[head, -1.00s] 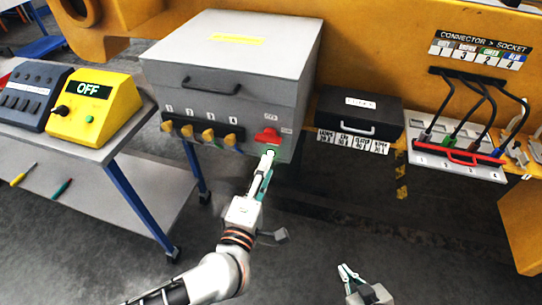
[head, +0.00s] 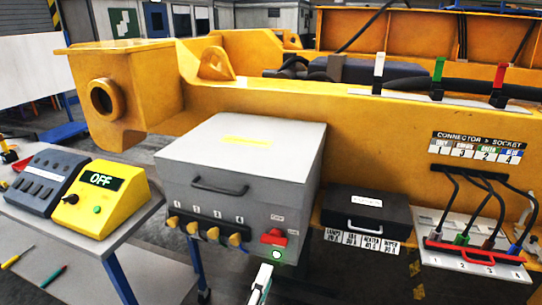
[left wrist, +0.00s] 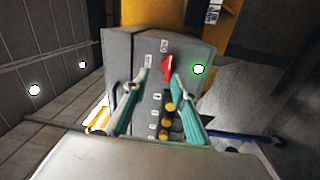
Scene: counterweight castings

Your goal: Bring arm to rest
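My left gripper (head: 263,272) reaches up from the bottom of the head view, just below the red switch handle (head: 272,237) on the grey cabinet (head: 205,207). In the left wrist view its two teal fingers (left wrist: 162,80) are apart with nothing between them. The red handle (left wrist: 168,66) appears beyond the fingertips; I see no contact. A lit green lamp (head: 276,254) sits below the handle in the head view and shows in the left wrist view (left wrist: 198,69). My right gripper is out of view.
A yellow box reading OFF (head: 99,200) stands on a side table (head: 130,229) at left. Yellow knobs (head: 213,233) line the cabinet front. A black case (head: 366,213) and a connector board (head: 460,262) with cables stand at right. A large yellow casting (head: 400,130) spans behind.

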